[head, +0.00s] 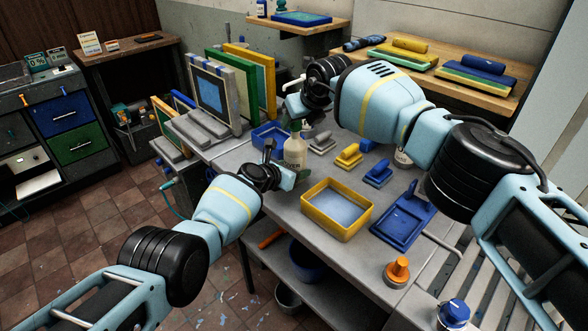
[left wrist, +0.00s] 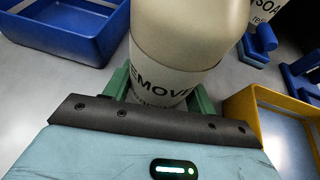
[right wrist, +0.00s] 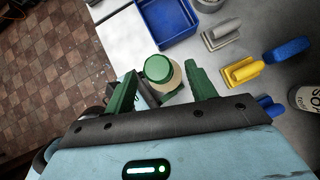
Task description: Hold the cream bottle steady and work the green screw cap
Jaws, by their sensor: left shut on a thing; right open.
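The cream bottle (head: 295,154) stands upright on the grey workbench, with a white label. My left gripper (head: 284,178) is shut on its lower body; in the left wrist view the green fingers lie on both sides of the bottle (left wrist: 188,45). The green screw cap (right wrist: 158,68) is on top of the bottle in the right wrist view. My right gripper (right wrist: 161,82) is open above the bottle, with one finger on each side of the cap and gaps between them.
A blue tray (right wrist: 166,22) lies behind the bottle. A yellow tray (head: 336,208) stands close to its right. Several squeegee-like tools, a second bottle (head: 403,158) and an orange knob-like item (head: 397,270) are on the bench. Framed screens (head: 215,92) stand at the left.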

